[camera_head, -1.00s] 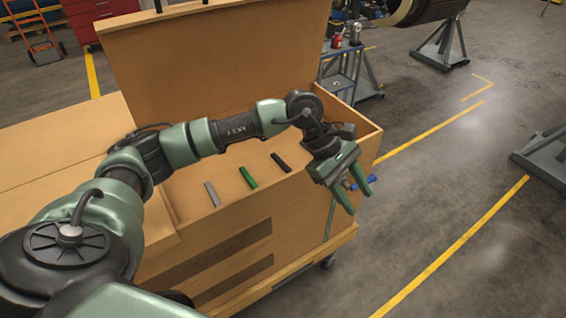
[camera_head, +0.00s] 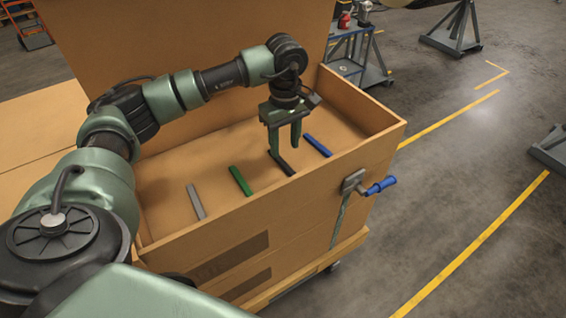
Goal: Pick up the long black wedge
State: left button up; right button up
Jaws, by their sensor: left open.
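The long black wedge (camera_head: 286,168) lies in the open wooden crate, between a green wedge (camera_head: 240,181) and a blue wedge (camera_head: 317,145). A grey wedge (camera_head: 196,202) lies farther left. My left gripper (camera_head: 285,148) points down over the black wedge, with its green fingers apart. The fingers hide part of the black wedge, and I cannot tell whether they touch it. My right gripper is not in view.
The wooden crate (camera_head: 365,146) has raised walls around the wedges and an upright lid behind. A blue-handled tool (camera_head: 380,186) hangs at its front right corner. A metal cart (camera_head: 372,72) stands behind right. Open floor lies to the right.

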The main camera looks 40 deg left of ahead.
aim_at(285, 164)
pick_arm(q)
jog(key=shift+f, duration=0.5)
jog(key=f+p, duration=0.2)
jog(key=f, duration=0.1)
jog(key=f+p, duration=0.1)
jog(key=f, duration=0.1)
jog(key=shift+w+f, duration=0.1)
jog(key=shift+w, duration=0.15)
jog(key=shift+a+f, duration=0.1)
jog(key=shift+f, duration=0.15)
grip_shut()
